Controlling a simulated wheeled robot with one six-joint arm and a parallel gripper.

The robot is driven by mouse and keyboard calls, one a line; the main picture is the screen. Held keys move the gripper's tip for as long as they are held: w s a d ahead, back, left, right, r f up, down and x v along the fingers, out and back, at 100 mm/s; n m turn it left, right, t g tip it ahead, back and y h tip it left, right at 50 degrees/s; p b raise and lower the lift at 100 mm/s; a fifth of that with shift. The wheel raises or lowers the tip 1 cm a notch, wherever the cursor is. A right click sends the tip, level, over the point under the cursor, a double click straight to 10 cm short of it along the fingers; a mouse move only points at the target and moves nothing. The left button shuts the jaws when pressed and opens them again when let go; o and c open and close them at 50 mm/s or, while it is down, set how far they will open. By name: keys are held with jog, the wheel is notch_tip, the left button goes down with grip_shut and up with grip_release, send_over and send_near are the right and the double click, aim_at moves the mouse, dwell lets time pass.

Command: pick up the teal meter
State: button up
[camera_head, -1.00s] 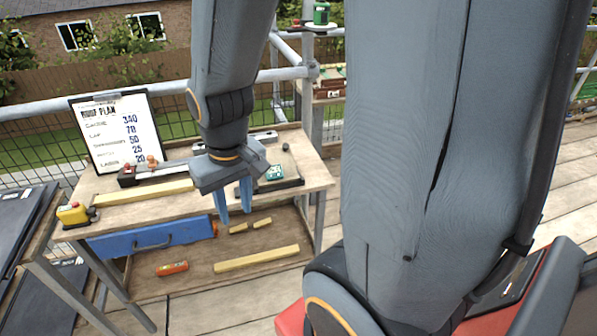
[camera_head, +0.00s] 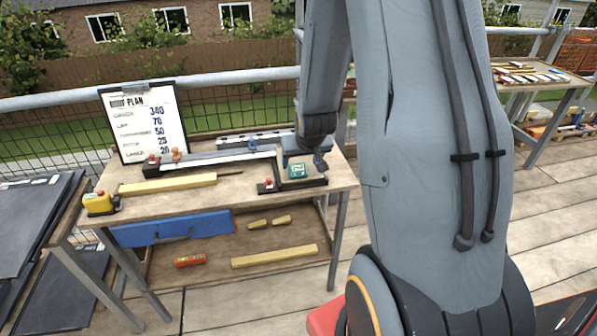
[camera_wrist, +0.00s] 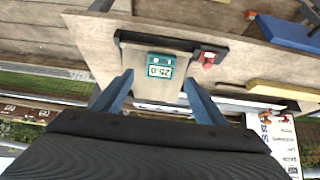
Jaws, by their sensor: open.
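The teal meter (camera_head: 297,171) lies on a dark-edged rig near the right end of the workbench, with my gripper just behind and above it. In the wrist view the teal meter (camera_wrist: 160,66) shows a pale display that looks like "25.0". My gripper (camera_wrist: 158,80) is open there, with one blue finger on each side of the meter in the picture. The fingers do not visibly touch it, and I cannot tell the height gap. In the head view my gripper (camera_head: 320,160) is partly hidden by my arm.
The workbench (camera_head: 225,198) also holds a yellow wood strip (camera_head: 168,184), a long metal rail and a "ROOF PLAN" clipboard (camera_head: 144,122). A red knob (camera_wrist: 208,60) stands beside the meter.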

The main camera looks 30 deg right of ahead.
aim_at(298, 169)
jog(key=shift+p+x, duration=1.05)
jog(key=shift+x, duration=2.05)
jog(key=shift+s+f, duration=0.15)
jog(key=shift+s, duration=0.05)
jog(key=c, duration=1.3)
